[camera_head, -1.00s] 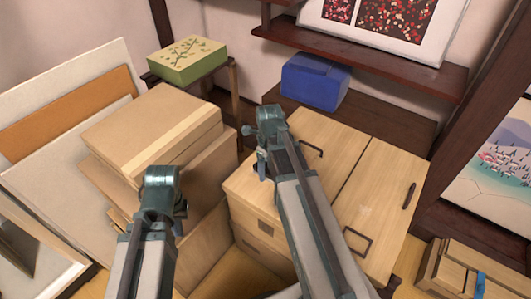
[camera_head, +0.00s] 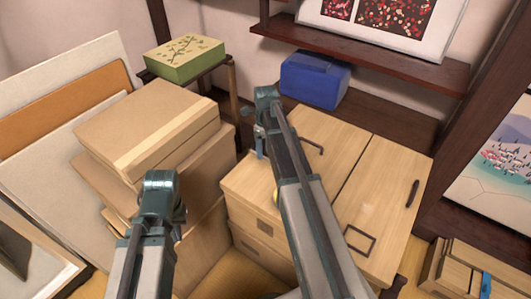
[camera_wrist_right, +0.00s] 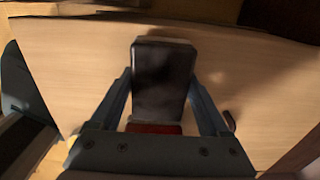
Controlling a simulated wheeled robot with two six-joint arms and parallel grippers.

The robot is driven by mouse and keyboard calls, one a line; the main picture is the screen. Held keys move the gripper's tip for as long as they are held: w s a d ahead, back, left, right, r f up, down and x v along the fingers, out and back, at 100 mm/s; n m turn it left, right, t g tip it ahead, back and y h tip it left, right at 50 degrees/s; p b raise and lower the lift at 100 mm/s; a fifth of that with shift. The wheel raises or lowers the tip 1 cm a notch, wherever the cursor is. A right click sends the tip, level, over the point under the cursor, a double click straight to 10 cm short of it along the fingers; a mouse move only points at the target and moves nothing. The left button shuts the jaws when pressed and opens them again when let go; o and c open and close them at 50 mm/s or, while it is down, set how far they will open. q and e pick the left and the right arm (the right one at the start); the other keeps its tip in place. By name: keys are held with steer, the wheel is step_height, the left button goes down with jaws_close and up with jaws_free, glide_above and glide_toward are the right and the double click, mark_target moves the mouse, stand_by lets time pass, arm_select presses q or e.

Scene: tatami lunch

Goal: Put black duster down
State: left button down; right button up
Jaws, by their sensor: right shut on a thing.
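The black duster (camera_wrist_right: 163,82) is a dark block with a red part at its near end. In the right wrist view it sits between the two fingers of my right gripper (camera_wrist_right: 161,100), which is shut on it. Pale wood lies behind the duster; I cannot tell whether they touch. In the head view my right gripper (camera_head: 259,142) is over the back left part of the wooden cabinet (camera_head: 335,135), and the duster is not clearly visible there. My left gripper (camera_head: 179,212) is in front of the stacked cardboard boxes (camera_head: 150,130); its fingers are too hidden to judge.
A blue box (camera_head: 314,80) stands behind the cabinet under a dark shelf (camera_head: 400,68). A green box (camera_head: 185,59) rests on a small stand at the back left. Boards (camera_head: 60,110) lean at the left. A wooden box (camera_head: 470,268) is at the lower right.

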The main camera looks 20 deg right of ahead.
steer(key=shift+f, duration=0.55)
arm_select(q)
steer(key=shift+f, duration=0.45)
arm_select(e)
steer(key=shift+r, duration=0.15)
arm_select(q)
steer(key=shift+f, duration=0.15)
arm_select(e)
steer(key=o, duration=1)
steer(key=shift+o, duration=0.2)
